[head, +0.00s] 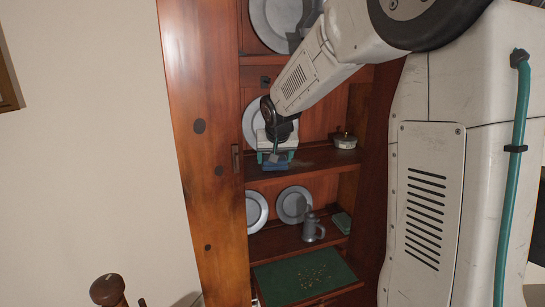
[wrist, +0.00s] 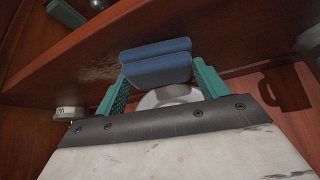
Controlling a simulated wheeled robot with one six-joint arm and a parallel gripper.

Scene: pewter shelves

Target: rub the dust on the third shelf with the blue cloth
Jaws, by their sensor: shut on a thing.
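My gripper (head: 275,158) is at the front of the shelf (head: 316,160) that bears a lidded pewter bowl. It is shut on the folded blue cloth (head: 275,167). In the wrist view the cloth (wrist: 156,62) shows between my gripper's teal fingers (wrist: 158,82), close to the shelf board (wrist: 60,88). I cannot tell whether it touches the board. A pale, patchy smear of dust (wrist: 98,70) lies on this board beside the cloth. In the head view I cannot make out that dust.
The lidded bowl (head: 344,139) stands right of my gripper, and a pewter plate (head: 254,122) leans behind it. The shelf below holds plates (head: 294,205), a tankard (head: 313,228) and a green object (head: 341,222). A green surface (head: 283,284) with small specks lies lowest.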

